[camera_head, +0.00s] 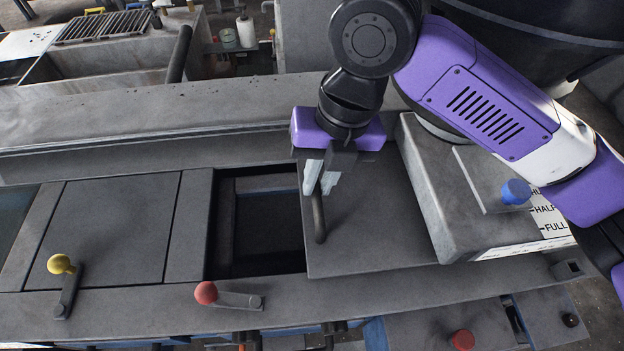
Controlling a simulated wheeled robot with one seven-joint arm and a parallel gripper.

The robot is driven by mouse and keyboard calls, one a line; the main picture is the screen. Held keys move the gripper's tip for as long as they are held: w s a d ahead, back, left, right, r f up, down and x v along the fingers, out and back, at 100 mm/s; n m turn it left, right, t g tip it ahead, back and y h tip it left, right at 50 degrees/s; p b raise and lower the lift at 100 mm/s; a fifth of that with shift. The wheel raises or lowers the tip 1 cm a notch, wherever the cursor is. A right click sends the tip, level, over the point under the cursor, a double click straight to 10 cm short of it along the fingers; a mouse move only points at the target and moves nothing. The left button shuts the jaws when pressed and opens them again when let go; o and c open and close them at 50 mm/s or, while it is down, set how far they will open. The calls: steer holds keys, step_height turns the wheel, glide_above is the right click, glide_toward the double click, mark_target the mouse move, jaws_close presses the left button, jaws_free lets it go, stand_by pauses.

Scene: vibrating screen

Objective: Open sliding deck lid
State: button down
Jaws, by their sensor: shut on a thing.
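The sliding deck lid (375,228) is a flat grey plate with a dark bar handle (319,222) near its left edge. Left of the lid is a dark rectangular opening (268,225) in the deck, with its inside partly visible. My gripper (322,180) points down at the handle, its pale fingers shut on the handle's upper part. The purple gripper body covers the lid's upper left corner. The lid's right side reaches the grey box with the blue knob.
A grey box (425,195) with a blue knob (515,191) and HALF/FULL marks stands right of the lid. A red-knobbed lever (206,292) and a yellow-knobbed lever (61,264) stand along the front deck. A closed panel (115,225) lies left of the opening. A red button (462,339) is at lower right.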

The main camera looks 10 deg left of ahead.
mark_target(341, 201)
steer(key=shift+w+d+r, duration=0.1)
steer(key=shift+w+d, duration=0.1)
steer(key=shift+d, duration=0.45)
steer(key=shift+w+d+f, duration=0.1)
steer(key=shift+w+d, duration=0.15)
steer(key=shift+d, duration=0.45)
steer(key=shift+w+d+r, duration=0.1)
steer(key=shift+w+d, duration=0.1)
steer(key=shift+d, duration=0.45)
steer(key=c, duration=1.4)
jaws_free()
steer(key=shift+s+a, duration=0.1)
